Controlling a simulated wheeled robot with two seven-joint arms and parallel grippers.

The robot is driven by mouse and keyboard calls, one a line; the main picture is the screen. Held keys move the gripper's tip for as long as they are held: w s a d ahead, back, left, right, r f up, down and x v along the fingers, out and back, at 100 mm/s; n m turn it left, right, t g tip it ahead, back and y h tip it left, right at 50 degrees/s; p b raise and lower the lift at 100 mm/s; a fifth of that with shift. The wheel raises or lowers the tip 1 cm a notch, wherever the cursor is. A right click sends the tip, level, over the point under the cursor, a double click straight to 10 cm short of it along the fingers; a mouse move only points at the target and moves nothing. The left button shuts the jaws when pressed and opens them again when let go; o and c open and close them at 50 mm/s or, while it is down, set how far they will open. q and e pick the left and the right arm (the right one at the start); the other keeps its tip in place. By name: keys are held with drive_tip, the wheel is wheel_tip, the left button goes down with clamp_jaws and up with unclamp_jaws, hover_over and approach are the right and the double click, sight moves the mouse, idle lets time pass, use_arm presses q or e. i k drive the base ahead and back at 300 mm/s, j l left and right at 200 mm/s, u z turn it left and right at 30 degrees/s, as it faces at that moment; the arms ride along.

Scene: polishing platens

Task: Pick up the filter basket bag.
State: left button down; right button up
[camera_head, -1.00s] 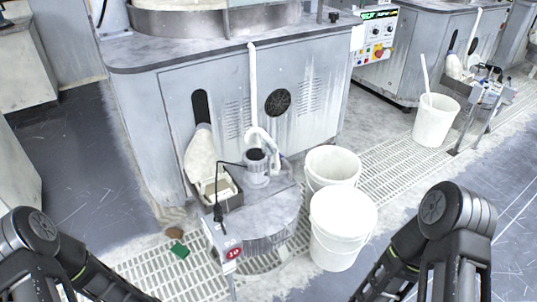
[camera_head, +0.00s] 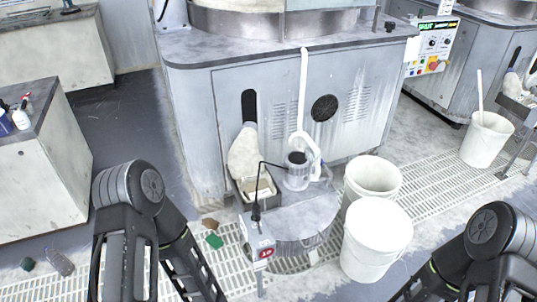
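The filter basket bag seems to be the off-white cloth bag (camera_head: 245,152) hanging below a dark slot in the machine's front. Its lower end reaches a small open box (camera_head: 258,189) beside the pump. I cannot tell whether it is inside the box or just behind it. Parts of both my arms show, the left at lower left and the right at lower right. Neither gripper shows, and both arms are apart from the bag.
A grey tank (camera_head: 307,213) with a pump (camera_head: 297,172) and a dark cable stands in front of the machine (camera_head: 210,120). Green and brown scraps lie on the floor grating (camera_head: 240,278).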

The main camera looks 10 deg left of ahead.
sight(247, 186)
drive_tip(key=i+j+z, duration=0.1)
drive_tip(key=z, duration=0.4)
drive_tip(key=j+z, duration=0.9)
drive_tip(key=j, duration=1.6)
drive_tip(key=i, duration=0.05)
